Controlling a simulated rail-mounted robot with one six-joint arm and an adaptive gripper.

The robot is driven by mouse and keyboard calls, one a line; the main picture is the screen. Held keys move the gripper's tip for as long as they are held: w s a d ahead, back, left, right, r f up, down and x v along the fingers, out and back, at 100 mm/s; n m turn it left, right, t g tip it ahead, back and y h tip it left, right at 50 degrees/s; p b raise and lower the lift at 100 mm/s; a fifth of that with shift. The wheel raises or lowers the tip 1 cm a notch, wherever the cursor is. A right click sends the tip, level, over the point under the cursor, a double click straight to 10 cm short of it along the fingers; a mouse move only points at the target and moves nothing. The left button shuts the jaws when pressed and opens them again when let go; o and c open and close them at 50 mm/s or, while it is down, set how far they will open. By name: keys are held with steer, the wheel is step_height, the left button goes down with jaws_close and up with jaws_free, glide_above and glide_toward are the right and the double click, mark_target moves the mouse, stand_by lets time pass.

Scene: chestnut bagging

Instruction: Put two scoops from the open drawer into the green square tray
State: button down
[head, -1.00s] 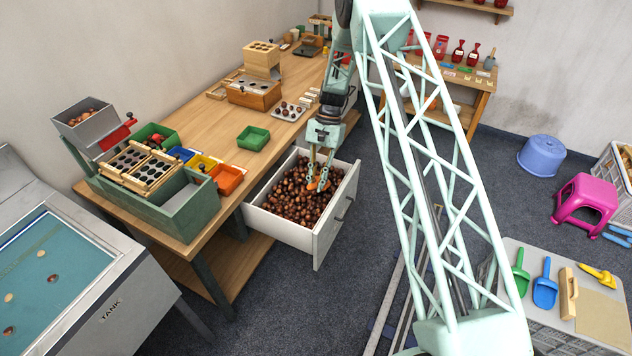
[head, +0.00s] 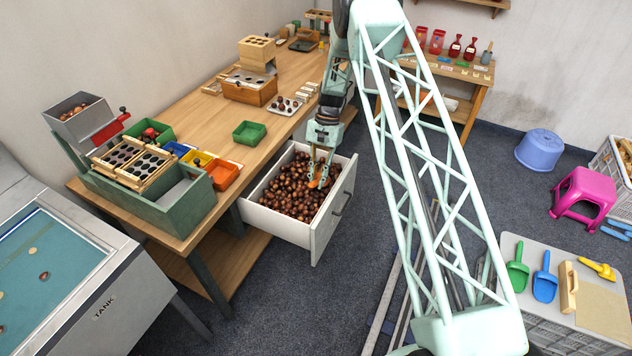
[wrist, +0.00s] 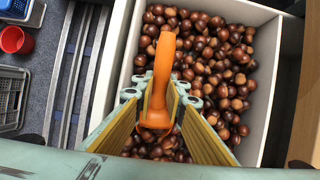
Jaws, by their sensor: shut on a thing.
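The open drawer (head: 334,222) is white and full of brown chestnuts (head: 290,196). It sticks out from the long wooden table. My gripper (head: 319,168) points down over the chestnuts and is shut on an orange scoop (head: 316,183). In the wrist view the scoop's orange handle (wrist: 164,62) stands up between the fingers. Its bowl is mostly hidden by the fingers, low at the chestnuts, so I cannot tell its load. The green square tray (head: 250,133) sits on the table just left of the drawer and looks empty.
A green sorting box (head: 170,215) with small coloured bins stands on the table's near end. Green and blue scoops (head: 545,282) lie on a crate top at right. A tank (head: 110,290) stands at front left.

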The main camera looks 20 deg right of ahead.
steer(key=shift+t+h, duration=0.5)
steer(key=shift+t, duration=0.1)
steer(key=shift+w+d+f+b, duration=0.3)
steer(key=shift+w+d+f, duration=0.35)
steer(key=shift+w, duration=0.1)
steer(key=shift+w+d+f+b, duration=0.25)
steer(key=shift+w+d+f, duration=0.3)
steer(key=shift+w, duration=0.2)
steer(key=shift+w+d+f+t+h+b, duration=0.35)
steer(key=shift+w+d+t+h+b, duration=0.3)
steer(key=shift+w+t, duration=0.15)
steer(key=shift+s+a+r+t+h, duration=0.2)
steer(key=shift+r+t+h, duration=0.2)
steer(key=shift+r, duration=0.15)
steer(key=shift+s+r+t+b, duration=0.1)
steer(key=shift+r+t+b, duration=0.15)
steer(key=shift+b, duration=0.55)
steer(key=shift+t+h, duration=0.65)
steer(key=shift+b+v, duration=2.6)
steer(key=shift+v, duration=0.15)
steer(key=shift+s+a, duration=0.1)
steer(key=s+a+r+n+y, duration=0.1)
steer(key=s+a+r+n, duration=0.6)
steer(key=s+r, duration=0.4)
steer(key=shift+s+a+r+n+t+y+p, duration=0.2)
steer(key=shift+s+a+n+t+y+p, duration=0.25)
steer(key=shift+s, duration=0.5)
